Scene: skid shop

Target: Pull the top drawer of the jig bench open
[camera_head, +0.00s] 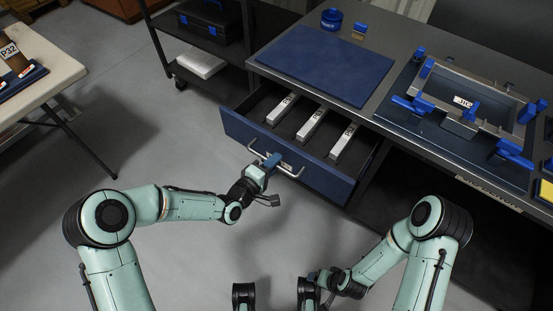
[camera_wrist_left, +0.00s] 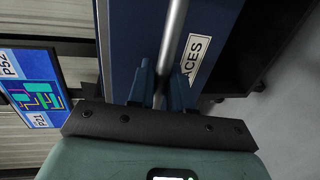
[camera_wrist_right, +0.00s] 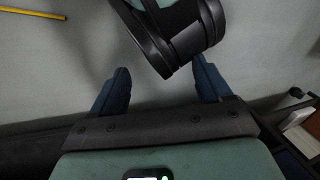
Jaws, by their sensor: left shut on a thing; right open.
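The jig bench (camera_head: 425,45) stands at the upper right in the head view. Its top drawer (camera_head: 230,123) has a blue front and is pulled out from under the bench top. Several metal pieces (camera_head: 312,123) lie inside it. My left gripper (camera_head: 271,161) is shut on the drawer's bar handle (camera_head: 291,172). In the left wrist view the handle (camera_wrist_left: 172,45) runs between the two blue fingers, beside a label (camera_wrist_left: 196,58) reading "ACES". My right gripper (camera_head: 318,275) is low in the head view, away from the bench. Its fingers (camera_wrist_right: 160,88) are apart and empty in the right wrist view.
On the bench top are a blue mat (camera_head: 325,65), a blue round container (camera_head: 331,19) and a metal frame in a jig (camera_head: 475,95). A shelf rack (camera_head: 215,45) with a dark case stands left of the bench. A white table (camera_head: 45,60) is far left. The floor between is clear.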

